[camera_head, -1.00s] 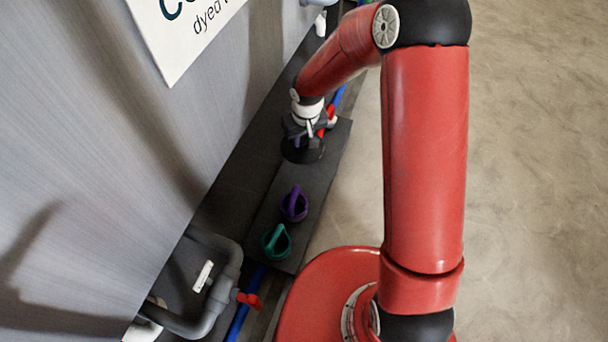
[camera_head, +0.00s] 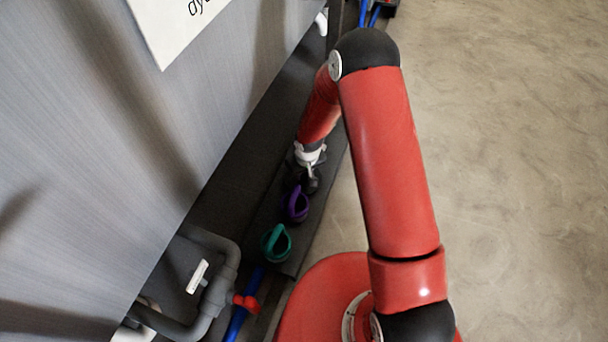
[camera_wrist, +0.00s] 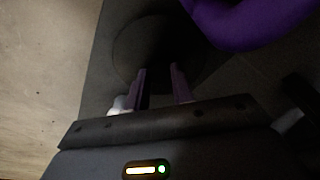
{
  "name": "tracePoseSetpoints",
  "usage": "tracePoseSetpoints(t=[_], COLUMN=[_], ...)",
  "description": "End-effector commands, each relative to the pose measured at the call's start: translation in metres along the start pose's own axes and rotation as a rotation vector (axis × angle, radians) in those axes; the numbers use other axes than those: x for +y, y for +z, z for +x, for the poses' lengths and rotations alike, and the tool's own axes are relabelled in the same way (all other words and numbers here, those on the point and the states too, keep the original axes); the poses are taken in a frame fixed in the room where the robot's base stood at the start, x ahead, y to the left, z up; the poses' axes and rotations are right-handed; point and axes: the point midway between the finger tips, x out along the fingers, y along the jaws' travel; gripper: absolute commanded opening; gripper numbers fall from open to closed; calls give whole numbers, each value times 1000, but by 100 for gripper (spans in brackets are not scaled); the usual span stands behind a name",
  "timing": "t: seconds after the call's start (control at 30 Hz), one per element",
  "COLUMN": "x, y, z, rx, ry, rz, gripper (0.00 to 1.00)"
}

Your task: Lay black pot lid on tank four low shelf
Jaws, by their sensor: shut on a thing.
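My gripper (camera_head: 309,178) is low over the dark grey low shelf (camera_head: 313,216) beside the tank, just behind the purple item. In the wrist view its two fingers (camera_wrist: 162,74) are shut on the black pot lid (camera_wrist: 126,55), which shows as a dark round disc below them. The lid's grip point is lost in shadow. In the head view the lid is mostly hidden by my gripper and blends with the shelf. I cannot tell whether it touches the shelf.
A purple looped item (camera_head: 298,204) stands very close to my gripper, large in the wrist view (camera_wrist: 245,22). A teal looped item (camera_head: 276,243) stands nearer. The grey tank wall (camera_head: 130,150) rises at left. Grey pipe (camera_head: 218,290) and a red valve (camera_head: 247,302) are in front.

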Motion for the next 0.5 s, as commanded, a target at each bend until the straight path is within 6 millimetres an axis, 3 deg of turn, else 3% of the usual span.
tracePoseSetpoints(t=[0.07, 0.43, 0.47, 0.5], x=[0, 1, 1, 1], y=[2, 2, 2, 2], z=[10, 14, 13, 12], rx=[-1, 0, 0, 0], ry=[1, 1, 1, 1], rz=[1, 1, 1, 1], gripper=[1, 1, 28, 33])
